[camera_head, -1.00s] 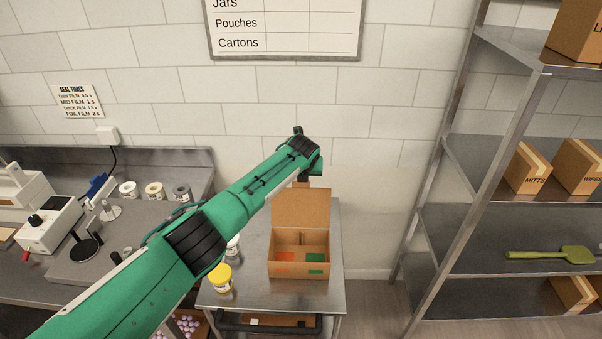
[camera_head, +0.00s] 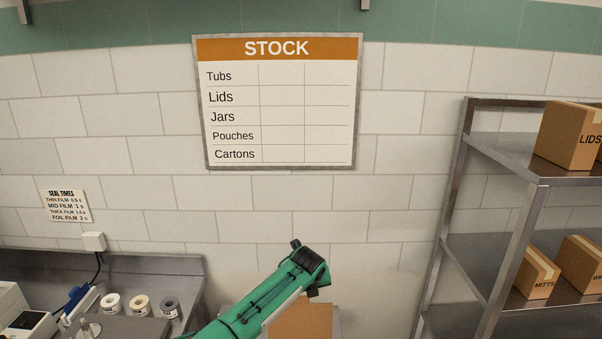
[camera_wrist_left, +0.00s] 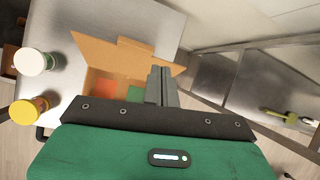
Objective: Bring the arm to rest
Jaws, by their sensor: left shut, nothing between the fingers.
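My left arm comes in from the lower left of the head view, green with dark joints, and ends in front of the open carton (camera_head: 303,318). In the left wrist view my left gripper (camera_wrist_left: 161,86) has its grey fingers together, with nothing between them. Beyond them the brown carton (camera_wrist_left: 90,50) stands open on a metal table, with orange and green patches showing. The fingers overlap its right part in the picture; I cannot tell the distance. My right gripper is in neither view.
A white-lidded tub (camera_wrist_left: 30,62) and a yellow tub (camera_wrist_left: 27,110) stand left of the carton. Metal shelving (camera_head: 468,200) with boxes stands on the right. A green scoop-like tool (camera_wrist_left: 290,117) lies on a shelf. Several rolls (camera_head: 139,306) sit on the left bench. The wall holds a stock board (camera_head: 280,100).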

